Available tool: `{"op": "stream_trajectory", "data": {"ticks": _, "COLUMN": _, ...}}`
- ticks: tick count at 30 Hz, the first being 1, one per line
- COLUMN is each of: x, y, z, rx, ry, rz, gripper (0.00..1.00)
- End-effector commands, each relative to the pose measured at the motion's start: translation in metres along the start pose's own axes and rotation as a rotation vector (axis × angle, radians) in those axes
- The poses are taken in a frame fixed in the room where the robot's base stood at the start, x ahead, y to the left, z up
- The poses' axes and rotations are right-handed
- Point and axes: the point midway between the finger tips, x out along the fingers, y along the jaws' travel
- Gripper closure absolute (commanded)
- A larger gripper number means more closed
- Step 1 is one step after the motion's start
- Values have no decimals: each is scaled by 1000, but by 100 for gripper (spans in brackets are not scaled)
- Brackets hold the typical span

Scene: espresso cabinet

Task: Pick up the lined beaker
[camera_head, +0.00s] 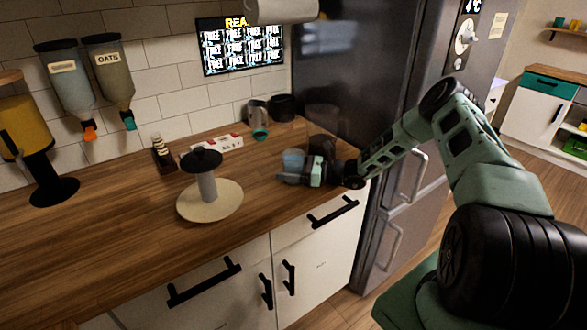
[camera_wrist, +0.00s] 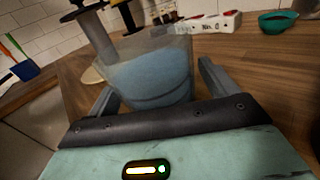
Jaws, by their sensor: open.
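The lined beaker (camera_wrist: 160,75) is a clear vessel with blue contents, standing on the wooden counter. It also shows in the head view (camera_head: 293,160), near the counter's right end and partly hidden by my gripper. My gripper (camera_head: 297,176) is low over the counter with its fingers pointing left. In the wrist view my gripper (camera_wrist: 157,86) is open, with one finger on each side of the beaker. The beaker is between the fingers, and its lower near part is hidden by the gripper body. I cannot tell whether either finger touches it.
The dark fridge (camera_head: 360,80) borders the counter at right.

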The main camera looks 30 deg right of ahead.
Motion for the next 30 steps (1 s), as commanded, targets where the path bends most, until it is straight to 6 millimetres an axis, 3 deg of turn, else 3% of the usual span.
{"op": "stream_trajectory", "data": {"ticks": 5, "x": 0, "y": 0, "z": 0, "rx": 0, "ry": 0, "rz": 0, "gripper": 15}}
{"op": "stream_trajectory", "data": {"ticks": 10, "x": 0, "y": 0, "z": 0, "rx": 0, "ry": 0, "rz": 0, "gripper": 62}}
{"op": "stream_trajectory", "data": {"ticks": 30, "x": 0, "y": 0, "z": 11, "rx": -1, "ry": -2, "rz": 0, "gripper": 63}}
